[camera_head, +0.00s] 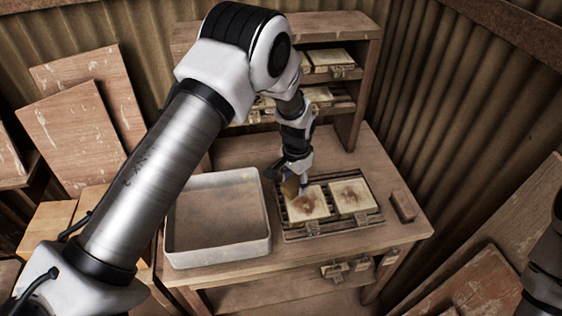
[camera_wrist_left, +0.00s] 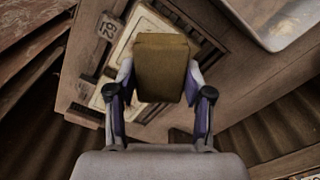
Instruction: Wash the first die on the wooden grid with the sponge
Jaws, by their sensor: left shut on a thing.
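My left gripper (camera_head: 295,180) is shut on the sponge (camera_head: 289,187), a brownish-yellow block. The sponge also shows between the two fingers in the left wrist view (camera_wrist_left: 162,68). It is at the upper left edge of the left die (camera_head: 308,204), a pale square plate with a brown stain. I cannot tell whether it touches the die. A second stained die (camera_head: 353,195) lies to the right. Both rest on the dark wooden grid (camera_head: 331,225) on the table. In the left wrist view the sponge hides part of a die (camera_wrist_left: 130,40). My right gripper is out of view.
A pale, empty-looking tray (camera_head: 217,258) stands left of the grid. A small brown block (camera_head: 403,206) lies to its right. A shelf (camera_head: 352,108) with more dies stands behind. Boards (camera_head: 80,135) lean at the left, and corrugated walls (camera_head: 455,120) close the right.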

